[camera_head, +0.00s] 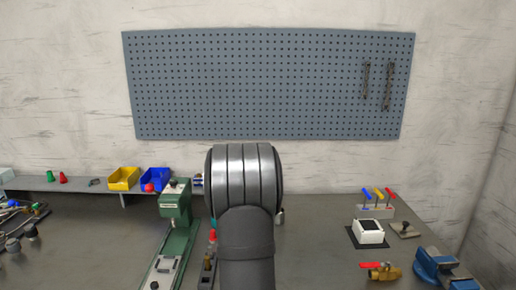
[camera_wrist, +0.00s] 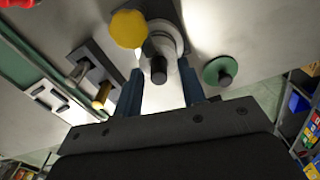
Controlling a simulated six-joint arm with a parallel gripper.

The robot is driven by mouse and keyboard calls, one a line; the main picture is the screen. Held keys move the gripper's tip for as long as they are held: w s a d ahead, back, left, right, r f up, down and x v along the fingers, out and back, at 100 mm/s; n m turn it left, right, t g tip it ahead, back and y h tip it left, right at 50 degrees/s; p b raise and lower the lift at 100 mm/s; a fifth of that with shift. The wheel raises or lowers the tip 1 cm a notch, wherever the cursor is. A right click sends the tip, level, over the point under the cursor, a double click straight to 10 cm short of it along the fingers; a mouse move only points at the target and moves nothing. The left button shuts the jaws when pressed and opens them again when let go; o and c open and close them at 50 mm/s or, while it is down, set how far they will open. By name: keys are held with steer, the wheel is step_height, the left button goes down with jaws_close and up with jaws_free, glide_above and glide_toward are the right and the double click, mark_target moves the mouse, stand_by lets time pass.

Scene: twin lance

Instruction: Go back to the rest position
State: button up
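My gripper (camera_wrist: 160,82) shows in the wrist view as two blue-grey fingers standing apart, with bare tabletop visible between them. It is open, and I see nothing clamped in it. A pale round piece with a dark tip (camera_wrist: 158,70) appears beyond and between the fingertips; I cannot tell how far off it is. In the head view my arm rises in the middle of the picture and hides the gripper.
In the wrist view a yellow round piece (camera_wrist: 129,29) and a green disc (camera_wrist: 218,72) lie near the fingers. In the head view a green machine (camera_head: 176,225) stands left of my arm. A white box (camera_head: 369,232) and a blue vise (camera_head: 440,268) are at right.

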step_height(320, 180, up, 11)
step_height(320, 180, down, 12)
step_height(320, 180, up, 9)
steer(key=shift+w, duration=0.1)
steer(key=d+f+m, duration=0.3)
steer(key=d+m, duration=0.2)
steer(key=m, duration=1.1)
steer(key=d+f+m, duration=0.3)
steer(key=d+m, duration=0.2)
steer(key=m, duration=1)
steer(key=shift+w+d+m, duration=0.15)
steer(key=shift+w+m, duration=0.15)
steer(key=shift+m, duration=0.1)
